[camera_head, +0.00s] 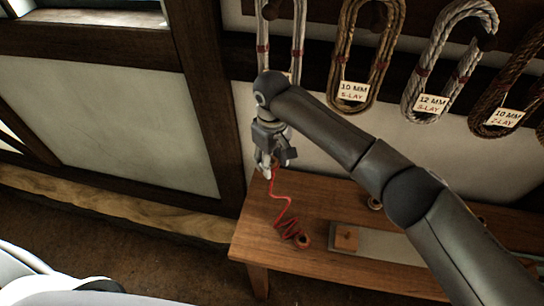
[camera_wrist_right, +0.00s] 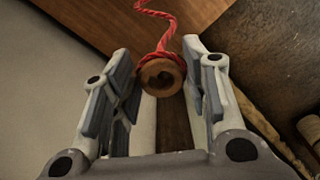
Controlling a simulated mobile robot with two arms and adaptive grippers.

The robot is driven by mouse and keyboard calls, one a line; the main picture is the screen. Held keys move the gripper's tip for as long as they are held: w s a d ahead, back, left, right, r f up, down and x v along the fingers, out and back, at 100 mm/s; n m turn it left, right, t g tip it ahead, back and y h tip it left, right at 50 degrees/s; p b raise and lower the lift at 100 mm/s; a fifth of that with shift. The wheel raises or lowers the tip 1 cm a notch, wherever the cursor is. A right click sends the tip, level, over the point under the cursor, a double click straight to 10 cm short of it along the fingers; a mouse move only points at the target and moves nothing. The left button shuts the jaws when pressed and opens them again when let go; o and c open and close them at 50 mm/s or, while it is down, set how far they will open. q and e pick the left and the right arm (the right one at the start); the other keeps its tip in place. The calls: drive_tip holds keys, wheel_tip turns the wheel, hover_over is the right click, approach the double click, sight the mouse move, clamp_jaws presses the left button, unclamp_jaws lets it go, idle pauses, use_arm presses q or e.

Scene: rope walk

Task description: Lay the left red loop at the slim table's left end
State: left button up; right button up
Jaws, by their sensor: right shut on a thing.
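My right gripper (camera_head: 264,168) hangs above the back left corner of the slim wooden table (camera_head: 330,205). In the right wrist view, a brown wooden ring (camera_wrist_right: 160,76) with red cord (camera_wrist_right: 165,40) tied to it sits between the fingers of the right gripper (camera_wrist_right: 158,62). The gripper is shut on this ring. From the gripper, the red cord (camera_head: 284,205) runs down in a zigzag to a second wooden ring (camera_head: 303,241) on the tabletop, near its left end. My left gripper is not in view.
A wooden block (camera_head: 346,238) at the end of a grey strip (camera_head: 390,246) lies right of the lower ring. Another small ring (camera_head: 375,203) is near the table's back. Labelled rope coils (camera_head: 368,50) hang on the wall behind. The table's left end has bare wood.

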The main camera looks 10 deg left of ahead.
drive_tip(key=b, duration=0.6)
approach(272, 207)
drive_tip(key=shift+f+b, duration=3.4)
drive_tip(key=o, duration=0.9)
drive_tip(key=shift+c, duration=0.2)
wheel_tip(272, 207, up, 12)
idle(0.4)
